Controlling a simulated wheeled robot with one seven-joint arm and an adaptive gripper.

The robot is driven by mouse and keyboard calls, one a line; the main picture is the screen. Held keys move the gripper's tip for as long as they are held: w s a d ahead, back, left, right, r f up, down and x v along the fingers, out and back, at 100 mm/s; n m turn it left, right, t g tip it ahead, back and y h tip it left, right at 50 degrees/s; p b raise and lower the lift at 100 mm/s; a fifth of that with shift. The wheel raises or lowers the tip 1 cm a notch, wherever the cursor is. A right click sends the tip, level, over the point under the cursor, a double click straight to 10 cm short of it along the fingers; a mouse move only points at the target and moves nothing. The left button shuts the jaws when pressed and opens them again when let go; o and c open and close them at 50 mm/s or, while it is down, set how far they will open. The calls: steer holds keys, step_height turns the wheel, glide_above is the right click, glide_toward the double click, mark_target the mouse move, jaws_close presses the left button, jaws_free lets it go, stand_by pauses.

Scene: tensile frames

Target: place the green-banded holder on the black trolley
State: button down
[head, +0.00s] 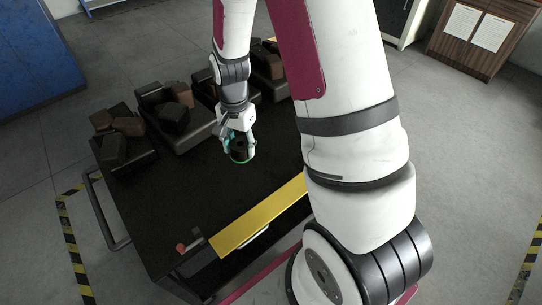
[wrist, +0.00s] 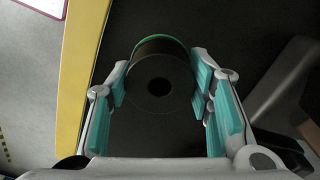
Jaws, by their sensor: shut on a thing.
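The green-banded holder (head: 240,154) is a dark cylinder with a thin green ring at its lower edge in the head view. In the wrist view the holder (wrist: 158,82) shows its round dark end with a small central hole, and a strip of green along its far edge. My gripper (head: 238,144) is shut on it, with teal finger pads on both sides, as the wrist view also shows (wrist: 160,90). The holder is over the bare part of the black trolley (head: 190,205). I cannot tell whether it touches the top.
Black trays (head: 188,136) with brown and dark blocks (head: 173,117) fill the trolley's far side. A yellow strip (head: 258,218) runs along its near edge, by a small red knob (head: 181,248). A handle (head: 97,210) sticks out at left. The trolley's middle and front left are clear.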

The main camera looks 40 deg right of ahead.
step_height(320, 180, down, 8)
steer(key=m+b, duration=0.3)
steer(key=m, duration=0.1)
steer(key=m+b, duration=0.2)
steer(key=m, duration=0.1)
steer(key=shift+d+r+b, duration=0.1)
steer(key=shift+r+b, duration=0.15)
steer(key=shift+b, duration=0.1)
steer(key=shift+w+d+m, duration=0.1)
steer(key=shift+d+m, duration=0.1)
steer(key=shift+m, duration=0.1)
steer(key=b, duration=0.3)
glide_above(275, 151)
steer(key=shift+w+f, duration=0.15)
steer(key=shift+f, duration=0.6)
steer(key=shift+f+b, duration=0.7)
steer(key=shift+f, duration=1.05)
steer(key=shift+f, duration=0.15)
steer(key=c, duration=0.8)
jaws_free()
